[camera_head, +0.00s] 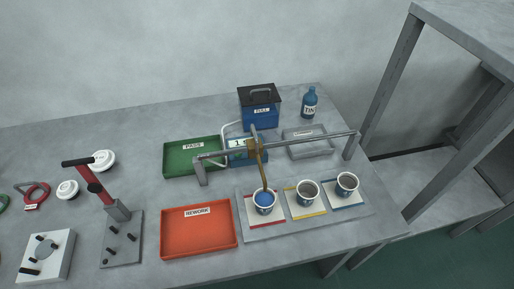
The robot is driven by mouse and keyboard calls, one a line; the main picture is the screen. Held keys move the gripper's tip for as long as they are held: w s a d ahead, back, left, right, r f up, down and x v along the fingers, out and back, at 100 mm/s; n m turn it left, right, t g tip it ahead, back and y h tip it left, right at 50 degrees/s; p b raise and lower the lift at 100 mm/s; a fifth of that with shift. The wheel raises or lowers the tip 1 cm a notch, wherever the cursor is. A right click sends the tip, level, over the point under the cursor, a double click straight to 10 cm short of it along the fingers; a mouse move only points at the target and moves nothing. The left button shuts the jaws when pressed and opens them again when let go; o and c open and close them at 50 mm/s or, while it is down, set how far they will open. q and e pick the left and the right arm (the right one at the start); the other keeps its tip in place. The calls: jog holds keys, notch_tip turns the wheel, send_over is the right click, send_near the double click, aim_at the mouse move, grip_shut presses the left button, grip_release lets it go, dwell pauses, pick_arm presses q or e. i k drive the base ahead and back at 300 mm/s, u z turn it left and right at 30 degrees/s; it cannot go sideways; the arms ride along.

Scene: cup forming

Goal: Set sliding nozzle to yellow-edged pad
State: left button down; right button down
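The sliding nozzle is a brass-coloured tube (262,170) hanging from a brown carriage (253,149) on a grey rail (308,141). Its lower end is at the cup (264,208) on the red-edged pad (279,221), left of the yellow-edged pad (319,212). That cup looks blue inside. A second cup (306,199) stands upright on the yellow-edged pad and looks grey-brown inside. A third cup (347,189) stands on the blue-edged pad (358,202). Neither of my grippers shows in the head view.
A green PASS tray (178,165) and grey tray (318,150) lie behind the rail. An orange REWORK tray (198,238) lies front left. A blue box (259,118) and TIN bottle (309,104) stand at the back. A red-handled lever press (98,190) stands left.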

aim_at(255, 146)
jog(key=k, duration=1.3)
jog(key=z, duration=0.55)
jog(key=i, duration=1.05)
jog(key=u, duration=0.5)
